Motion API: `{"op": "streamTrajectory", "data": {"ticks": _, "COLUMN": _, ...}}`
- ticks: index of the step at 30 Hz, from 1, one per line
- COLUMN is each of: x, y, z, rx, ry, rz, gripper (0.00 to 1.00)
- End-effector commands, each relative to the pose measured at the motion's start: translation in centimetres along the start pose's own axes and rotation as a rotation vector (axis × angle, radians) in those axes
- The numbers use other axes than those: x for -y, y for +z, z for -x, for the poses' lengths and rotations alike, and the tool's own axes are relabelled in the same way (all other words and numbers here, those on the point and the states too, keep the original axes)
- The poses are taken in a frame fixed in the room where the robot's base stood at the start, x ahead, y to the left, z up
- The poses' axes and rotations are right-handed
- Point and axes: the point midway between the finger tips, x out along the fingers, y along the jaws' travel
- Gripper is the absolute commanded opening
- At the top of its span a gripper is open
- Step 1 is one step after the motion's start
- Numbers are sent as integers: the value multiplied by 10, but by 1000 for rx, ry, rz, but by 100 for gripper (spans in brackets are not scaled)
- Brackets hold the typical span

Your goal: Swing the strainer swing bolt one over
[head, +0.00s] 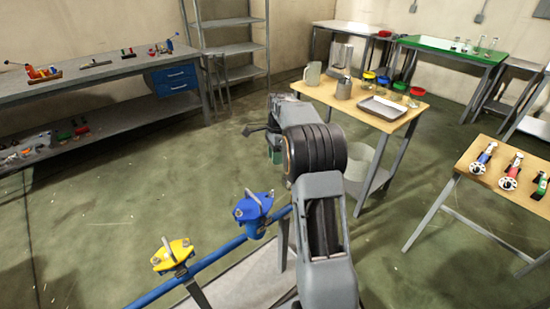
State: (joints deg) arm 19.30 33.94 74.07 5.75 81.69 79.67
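A blue pipe (222,252) runs low across the front, and two fittings with bolted covers sit on it. The blue fitting (254,207) has a grey bar or bolt standing tilted on its top. The yellow fitting (172,255), lower left, also has a grey bar leaning on its top. I cannot tell which of these is strainer swing bolt one. My arm rises from the bottom and bends to the left, with its end above and beyond the blue fitting. My gripper's fingers cannot be made out, so I cannot tell their opening. No contact with either fitting shows.
A wooden table (421,115) with jugs and a metal tray (382,108) stands behind my arm. A smaller wooden table (468,155) with valve parts is at the right. A grey workbench (105,75) is at the left. Green floor between them is clear.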

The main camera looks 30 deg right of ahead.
Motion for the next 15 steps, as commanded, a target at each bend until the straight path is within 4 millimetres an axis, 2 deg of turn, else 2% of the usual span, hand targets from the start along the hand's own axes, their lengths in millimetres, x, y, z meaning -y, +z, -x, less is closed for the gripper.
{"op": "streamTrajectory", "data": {"ticks": 2, "x": 0, "y": 0, "z": 0, "rx": 0, "ry": 0, "rz": 0, "gripper": 35}}
{"op": "streamTrajectory", "data": {"ticks": 5, "x": 1, "y": 3, "z": -3, "rx": -1, "ry": -2, "rz": 6, "gripper": 26}}
{"op": "streamTrajectory", "data": {"ticks": 8, "x": 0, "y": 20, "z": 0, "rx": -12, "ry": -41, "rz": 43, "gripper": 16}}
{"op": "streamTrajectory", "data": {"ticks": 12, "x": -27, "y": 57, "z": -1, "rx": -67, "ry": -110, "rz": 83, "gripper": 3}}
{"op": "streamTrajectory", "data": {"ticks": 15, "x": -55, "y": 75, "z": -11, "rx": -118, "ry": -196, "rz": -81, "gripper": 0}}
